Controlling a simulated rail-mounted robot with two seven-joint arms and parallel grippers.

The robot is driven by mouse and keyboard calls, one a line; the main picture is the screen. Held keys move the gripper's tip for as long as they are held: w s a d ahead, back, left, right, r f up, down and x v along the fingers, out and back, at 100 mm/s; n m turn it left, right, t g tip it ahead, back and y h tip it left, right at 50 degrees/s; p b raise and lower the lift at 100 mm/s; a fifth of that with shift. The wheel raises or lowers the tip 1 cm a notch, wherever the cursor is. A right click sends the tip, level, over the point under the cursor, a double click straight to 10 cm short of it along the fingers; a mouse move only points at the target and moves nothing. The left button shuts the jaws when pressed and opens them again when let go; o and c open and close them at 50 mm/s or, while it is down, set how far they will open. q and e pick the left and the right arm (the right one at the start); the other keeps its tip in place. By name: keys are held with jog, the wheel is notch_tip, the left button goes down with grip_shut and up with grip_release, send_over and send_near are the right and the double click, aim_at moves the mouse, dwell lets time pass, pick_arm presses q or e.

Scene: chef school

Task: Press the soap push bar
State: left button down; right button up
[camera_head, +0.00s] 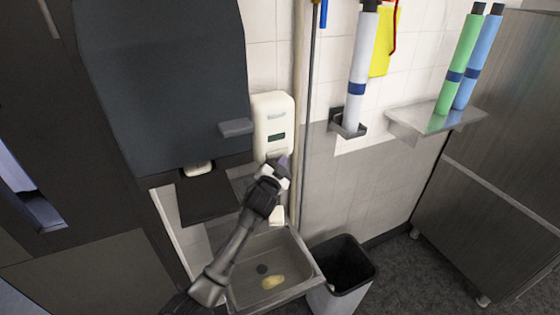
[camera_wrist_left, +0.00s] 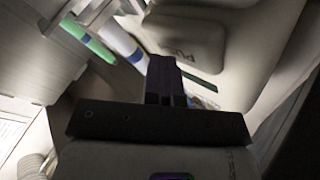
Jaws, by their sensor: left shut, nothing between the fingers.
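The white soap dispenser (camera_head: 272,118) hangs on the tiled wall, with a small dark window on its front. Its lower front, where the push bar sits, is partly hidden behind my left gripper (camera_head: 284,161). My left gripper is shut and empty, just in front of the dispenser's lower end. In the left wrist view, the shut fingers (camera_wrist_left: 165,78) point toward the pale dispenser body (camera_wrist_left: 250,50). My right gripper is not in view.
A metal sink (camera_head: 244,262) with a yellowish item (camera_head: 273,282) lies below the dispenser. A dark bin (camera_head: 345,270) stands right of it. A dark cabinet (camera_head: 165,80) with a grey ledge (camera_head: 236,128) is close on the left.

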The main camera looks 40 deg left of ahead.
pick_arm(q)
jog(key=shift+s, duration=0.1)
jog(key=shift+s+d+p, duration=0.2)
jog(key=shift+s+d, duration=0.05)
jog(key=shift+d, duration=0.35)
jog(key=shift+s+d+p, duration=0.2)
jog(key=shift+s+d, duration=0.05)
jog(key=shift+d, duration=0.3)
jog(key=d, duration=0.1)
jog(key=s+d, duration=0.1)
jog(key=d, duration=0.1)
jog(key=s+d+p, duration=0.1)
jog(key=shift+d, duration=0.25)
dwell(0.3)
dwell(0.6)
